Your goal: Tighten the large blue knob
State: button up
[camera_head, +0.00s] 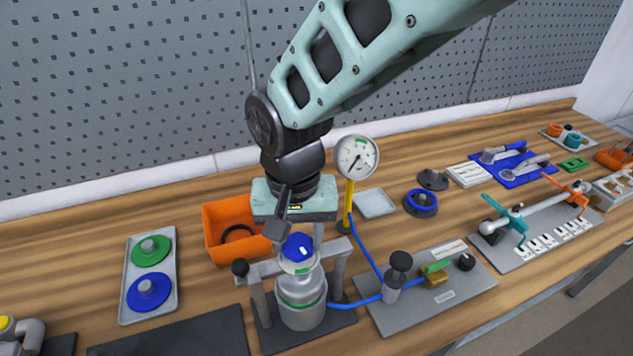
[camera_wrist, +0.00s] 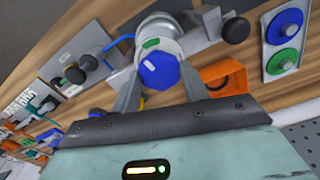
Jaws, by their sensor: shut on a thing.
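The large blue knob (camera_head: 298,247) sits on top of the silver vessel (camera_head: 302,300), which stands upright in a grey clamp frame. It has a small white mark on top. In the wrist view the blue knob (camera_wrist: 160,74) lies between the two fingers, with a green mark on the vessel's collar beyond it. My gripper (camera_head: 300,240) points down over the vessel and is shut on the knob; my gripper (camera_wrist: 160,84) also shows in the wrist view. Part of the finger contact is hidden in the head view.
A yellow-stemmed gauge (camera_head: 357,157) stands close at the right of my gripper. An orange bin (camera_head: 226,215) is at the left behind the vessel. A tray (camera_head: 129,312) holds green and blue discs. A blue hose (camera_head: 366,248) runs to a valve plate (camera_head: 420,312).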

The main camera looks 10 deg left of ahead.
aim_at(299, 242)
jog(key=shift+w+r+m, duration=0.1)
jog(key=shift+r+m, duration=0.1)
jog(key=shift+m, duration=1.3)
jog(key=o, duration=0.9)
jog(key=shift+c, duration=0.2)
jog(key=shift+o, duration=0.7)
jog(key=shift+f, duration=0.1)
notch_tip(299, 242, up, 18)
jog(key=b, duration=0.3)
jog(key=shift+f, duration=0.25)
jog(key=shift+d+f+b, duration=0.1)
jog(key=shift+b, duration=0.2)
